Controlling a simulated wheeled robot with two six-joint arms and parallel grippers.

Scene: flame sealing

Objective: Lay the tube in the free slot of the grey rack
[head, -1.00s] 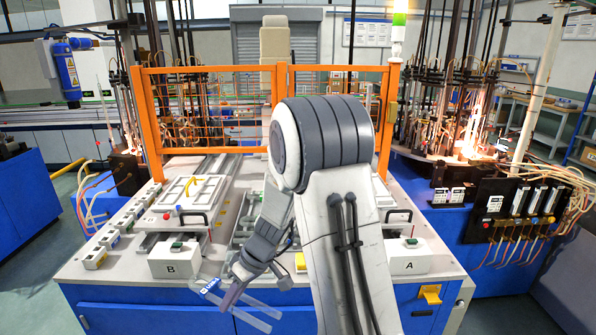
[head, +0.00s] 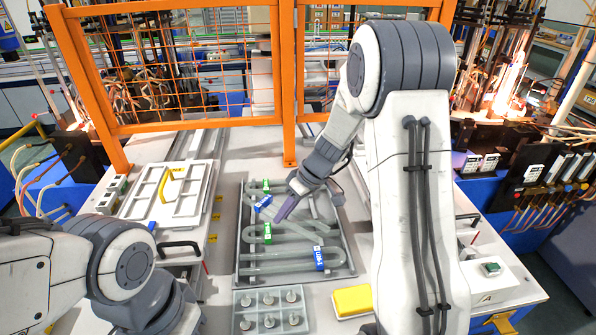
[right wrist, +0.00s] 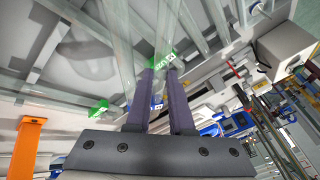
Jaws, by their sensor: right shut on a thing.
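The grey rack (head: 240,245) lies on the table in the middle of the head view, with clear glass tubes in it. Tubes with a green label (head: 267,233) and a blue label (head: 319,258) lie there; another green label (head: 266,185) shows at the back. My right gripper (head: 282,216) is over the rack, shut on a clear tube whose tilted blue label (head: 263,201) shows left of the fingertips. The tube slants across the rack; I cannot tell whether it touches. The right wrist view shows the fingers (right wrist: 160,74) close together over glass. My left gripper is out of view.
A small tray with several pegs (head: 269,310) and a yellow block (head: 352,300) are in front of the rack. An orange mesh fence (head: 170,126) closes off the back.

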